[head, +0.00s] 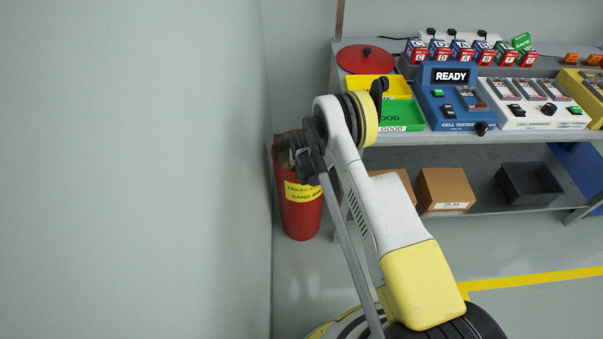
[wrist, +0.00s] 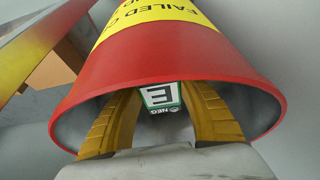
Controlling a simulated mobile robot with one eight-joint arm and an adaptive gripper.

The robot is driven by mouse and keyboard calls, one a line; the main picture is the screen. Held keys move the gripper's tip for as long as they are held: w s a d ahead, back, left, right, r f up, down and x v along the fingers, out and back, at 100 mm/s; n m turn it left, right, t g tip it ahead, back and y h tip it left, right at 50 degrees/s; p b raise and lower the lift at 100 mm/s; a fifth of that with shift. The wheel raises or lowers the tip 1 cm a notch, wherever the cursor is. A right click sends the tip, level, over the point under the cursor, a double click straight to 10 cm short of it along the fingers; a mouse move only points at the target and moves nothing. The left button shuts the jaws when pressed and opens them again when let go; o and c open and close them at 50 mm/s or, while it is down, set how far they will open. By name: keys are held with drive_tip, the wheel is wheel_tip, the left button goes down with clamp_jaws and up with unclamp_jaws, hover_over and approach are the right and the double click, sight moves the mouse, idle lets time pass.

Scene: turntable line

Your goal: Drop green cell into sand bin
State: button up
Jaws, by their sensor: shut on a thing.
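The red sand bin (head: 302,218) with a yellow label stands on the floor between the wall and the bench in the head view. Its red rim (wrist: 175,62) arches across the wrist view. My gripper (wrist: 162,92) points into the bin's mouth, with its yellow fingers inside the rim. The fingers are shut on the green cell (wrist: 160,97), whose visible end has a green border, a letter E and "NEG". The cell is between the fingers inside the opening. In the head view my arm's dark wrist covers the bin's mouth and hides the fingers and cell.
Boxes (head: 445,188) sit on the lower shelf. The wall (head: 240,170) is close left of the bin.

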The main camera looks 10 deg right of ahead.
wheel_tip(320, 180, down, 3)
drive_tip(key=shift+r+b, duration=0.2)
drive_tip(key=shift+b, duration=0.2)
drive_tip(key=shift+r, duration=0.15)
drive_tip(key=o, duration=1.4)
drive_tip(key=shift+c, duration=0.2)
